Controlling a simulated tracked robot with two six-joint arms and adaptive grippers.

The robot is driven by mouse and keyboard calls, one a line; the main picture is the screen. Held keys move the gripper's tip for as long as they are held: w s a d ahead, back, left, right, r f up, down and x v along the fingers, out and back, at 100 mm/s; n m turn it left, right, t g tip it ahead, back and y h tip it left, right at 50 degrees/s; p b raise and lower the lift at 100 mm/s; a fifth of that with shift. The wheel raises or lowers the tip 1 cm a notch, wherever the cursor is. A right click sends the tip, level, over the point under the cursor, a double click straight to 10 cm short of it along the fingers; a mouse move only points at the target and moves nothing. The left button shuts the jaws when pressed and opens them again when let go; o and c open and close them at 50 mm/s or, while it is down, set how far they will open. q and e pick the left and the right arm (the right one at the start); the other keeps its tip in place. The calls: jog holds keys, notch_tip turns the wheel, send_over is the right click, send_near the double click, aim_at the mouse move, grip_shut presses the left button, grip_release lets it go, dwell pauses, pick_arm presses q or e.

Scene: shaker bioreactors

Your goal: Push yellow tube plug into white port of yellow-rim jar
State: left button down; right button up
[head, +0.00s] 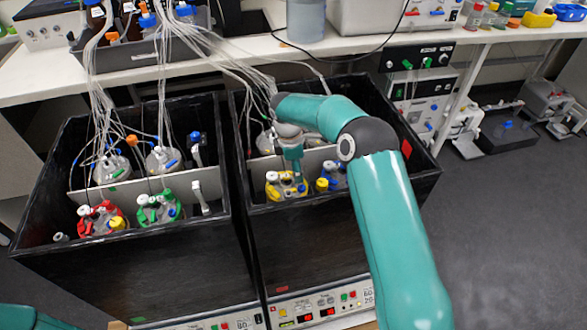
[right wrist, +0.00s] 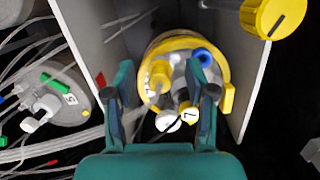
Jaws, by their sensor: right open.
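The yellow-rim jar (head: 287,193) stands in the front row of the right black box in the head view. Its yellow rim (right wrist: 222,68), yellow fitting (right wrist: 160,75), blue cap (right wrist: 203,57) and white caps (right wrist: 168,121) show from above in the right wrist view. I cannot tell whether the yellow fitting is the tube plug. My right gripper (head: 292,172) is over this jar. In the right wrist view the gripper (right wrist: 160,82) is open, its fingers apart on either side of the fittings. Contact is unclear. My left gripper is out of view.
A grey divider (right wrist: 85,35) stands close beside the jar. A larger yellow cap (right wrist: 272,14) is at upper right. Another jar (right wrist: 60,95) with tubes lies left. In the head view, the left box holds red-rim (head: 100,222) and green-rim (head: 158,212) jars; tube bundles hang behind.

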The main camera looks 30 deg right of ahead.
jog(key=shift+r, duration=0.1)
notch_tip(320, 180, up, 12)
jog(key=a, duration=0.1)
jog(key=shift+w+a+f, duration=0.25)
jog(key=shift+w, duration=0.1)
jog(key=shift+r, duration=0.1)
